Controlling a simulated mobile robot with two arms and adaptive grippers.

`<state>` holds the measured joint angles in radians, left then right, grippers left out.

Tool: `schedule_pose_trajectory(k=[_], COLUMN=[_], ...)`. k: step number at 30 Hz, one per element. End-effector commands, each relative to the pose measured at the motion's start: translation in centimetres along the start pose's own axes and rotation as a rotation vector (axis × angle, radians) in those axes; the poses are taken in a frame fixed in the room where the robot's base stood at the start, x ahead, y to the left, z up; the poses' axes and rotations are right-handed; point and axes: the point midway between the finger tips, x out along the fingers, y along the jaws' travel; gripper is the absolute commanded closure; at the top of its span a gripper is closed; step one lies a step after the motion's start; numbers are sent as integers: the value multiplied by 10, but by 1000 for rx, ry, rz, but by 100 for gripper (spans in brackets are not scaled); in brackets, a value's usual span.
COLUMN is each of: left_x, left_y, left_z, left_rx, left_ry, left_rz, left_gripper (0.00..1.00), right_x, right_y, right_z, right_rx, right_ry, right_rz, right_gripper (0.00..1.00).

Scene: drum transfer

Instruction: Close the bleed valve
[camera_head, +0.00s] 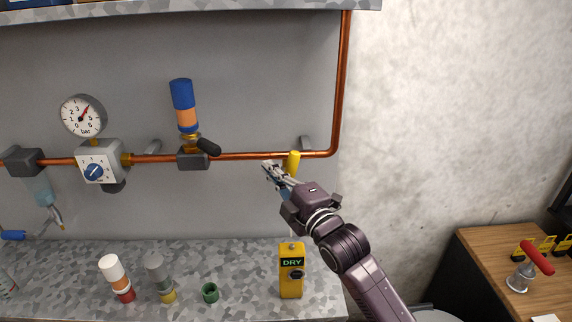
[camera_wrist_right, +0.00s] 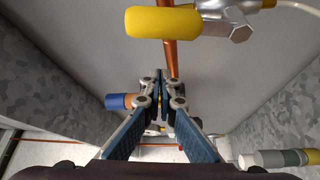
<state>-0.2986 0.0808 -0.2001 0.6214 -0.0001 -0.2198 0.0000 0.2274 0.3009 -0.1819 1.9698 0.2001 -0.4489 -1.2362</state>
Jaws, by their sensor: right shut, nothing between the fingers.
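A valve with a yellow handle (camera_head: 293,160) sits near the right end of the copper pipe (camera_head: 250,156). I take it for the bleed valve. The handle points up in the head view, and my right gripper hides the part below it. In the right wrist view the yellow handle (camera_wrist_right: 165,22) lies across the top, joined to a silver hexagonal body (camera_wrist_right: 228,24). My right gripper (camera_head: 267,166) is shut and empty, its fingertips just left of the handle. In the right wrist view the closed fingertips (camera_wrist_right: 160,82) are below the handle, apart from it. My left gripper is not in view.
A black-handled valve (camera_head: 208,146) under a blue and orange cylinder (camera_head: 184,105) is left on the pipe. A regulator (camera_head: 98,162) and gauge (camera_head: 82,116) are further left. A yellow DRY box (camera_head: 291,275) and several small items stand on the speckled shelf (camera_head: 235,296) below.

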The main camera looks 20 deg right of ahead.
Motion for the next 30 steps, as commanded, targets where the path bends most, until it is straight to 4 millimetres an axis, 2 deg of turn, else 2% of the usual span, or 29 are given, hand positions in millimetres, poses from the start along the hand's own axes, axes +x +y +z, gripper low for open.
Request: schedule_pose_trajectory(k=[1,3,10,23,30], left_x=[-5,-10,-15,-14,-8], left_y=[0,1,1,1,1], left_z=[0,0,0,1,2], left_rx=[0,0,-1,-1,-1], left_ry=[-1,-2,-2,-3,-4], left_rz=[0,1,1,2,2], left_gripper=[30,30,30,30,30], right_x=[9,0,-8,-9,-11], right_y=[3,1,0,-1,-2], right_z=[0,15,35,38,42], right_rx=[3,-4,-1,2,41], right_ry=[0,-3,-1,-1,-1], right_rz=[0,-5,-3,0,23], right_gripper=[100,100,100,100,100])
